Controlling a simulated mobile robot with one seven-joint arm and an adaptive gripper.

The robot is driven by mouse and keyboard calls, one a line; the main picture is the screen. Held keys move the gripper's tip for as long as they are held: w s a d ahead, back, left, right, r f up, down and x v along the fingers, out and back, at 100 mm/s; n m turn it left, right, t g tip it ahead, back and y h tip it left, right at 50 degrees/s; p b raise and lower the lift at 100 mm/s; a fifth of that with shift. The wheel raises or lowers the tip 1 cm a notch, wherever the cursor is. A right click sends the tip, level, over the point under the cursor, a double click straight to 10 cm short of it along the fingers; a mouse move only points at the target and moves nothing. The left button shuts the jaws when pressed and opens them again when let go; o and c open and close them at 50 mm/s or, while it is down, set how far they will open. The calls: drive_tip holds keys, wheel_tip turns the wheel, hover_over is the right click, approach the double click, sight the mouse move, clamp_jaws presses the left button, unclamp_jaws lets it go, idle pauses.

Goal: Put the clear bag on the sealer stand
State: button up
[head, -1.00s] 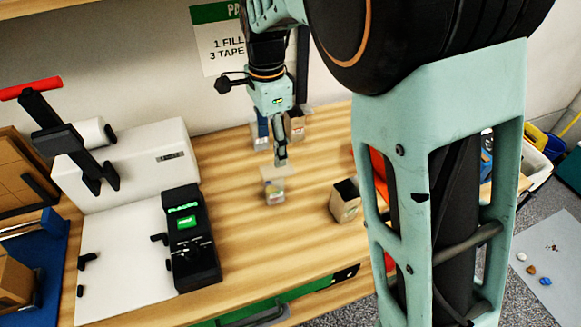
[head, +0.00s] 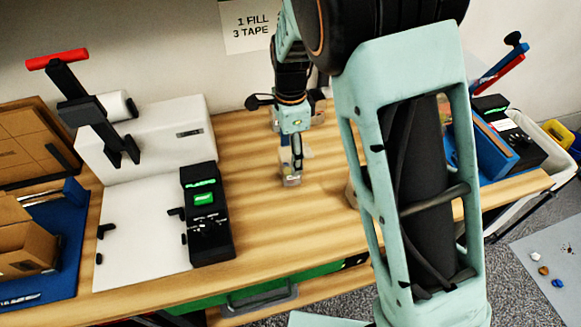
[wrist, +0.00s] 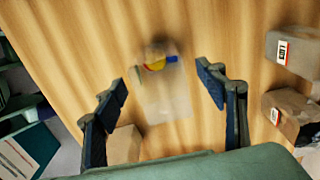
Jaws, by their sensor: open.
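The clear bag (head: 291,181) stands on the wooden table, small and see-through, with red, yellow and blue contents at its far end in the wrist view (wrist: 167,98). My gripper (head: 297,164) is above the bag, pointing down. In the wrist view my gripper (wrist: 163,88) is open, one finger on each side of the bag, with gaps to both. I cannot tell for sure which device is the sealer stand: a white machine (head: 150,135) with a red-handled lever is at left, and a black device (head: 510,130) with a raised red-and-blue arm is at right.
Brown paper bags (wrist: 290,50) with labels stand right of the clear bag; another brown package (wrist: 124,145) is close to my left finger. A black panel (head: 207,215) with a green display is on the table. A blue mat (head: 65,265) with cartons lies at far left.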

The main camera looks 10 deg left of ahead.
drive_tip(key=shift+f, duration=0.15)
drive_tip(key=c, duration=1.4)
